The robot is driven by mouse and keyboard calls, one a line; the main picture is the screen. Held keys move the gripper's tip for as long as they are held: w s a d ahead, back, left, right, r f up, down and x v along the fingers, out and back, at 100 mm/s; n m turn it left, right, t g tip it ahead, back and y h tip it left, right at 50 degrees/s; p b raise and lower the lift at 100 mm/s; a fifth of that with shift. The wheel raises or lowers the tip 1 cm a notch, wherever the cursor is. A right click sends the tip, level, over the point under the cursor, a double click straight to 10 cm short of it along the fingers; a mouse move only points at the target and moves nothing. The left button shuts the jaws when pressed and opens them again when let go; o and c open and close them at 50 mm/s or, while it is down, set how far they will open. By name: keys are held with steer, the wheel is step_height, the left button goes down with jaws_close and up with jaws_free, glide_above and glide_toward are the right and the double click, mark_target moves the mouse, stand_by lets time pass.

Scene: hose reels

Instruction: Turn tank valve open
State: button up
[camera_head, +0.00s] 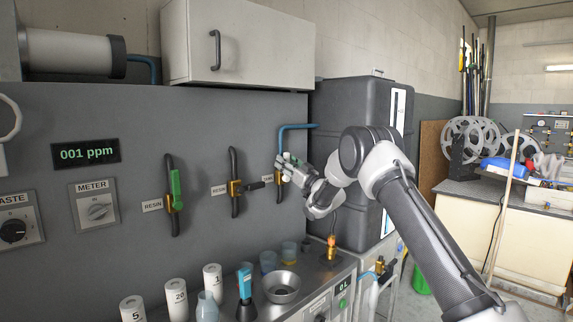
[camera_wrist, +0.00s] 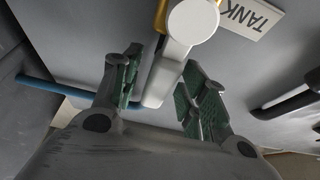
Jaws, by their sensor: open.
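The tank valve is on the grey wall panel, with a brass body (camera_head: 280,193) beside its TANK label (camera_head: 267,179). My gripper (camera_head: 287,168) is at this valve and hides most of its handle in the head view. In the wrist view, the pale handle (camera_wrist: 172,62) with its round hub runs down between the two green-padded fingers of my gripper (camera_wrist: 160,82). The fingers are open on either side of it, with visible gaps. The TANK label (camera_wrist: 250,17) shows at upper right, and a blue pipe (camera_wrist: 55,86) lies behind the fingers.
Two resin valves stand left of the tank valve, one with a green handle (camera_head: 176,190), one with a black handle (camera_head: 255,186). Below are a metal bowl (camera_head: 281,287), cups and white cylinders on the counter. A dark tank (camera_head: 345,115) stands right of the panel, behind my arm.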

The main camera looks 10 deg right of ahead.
steer(key=v, duration=1.2)
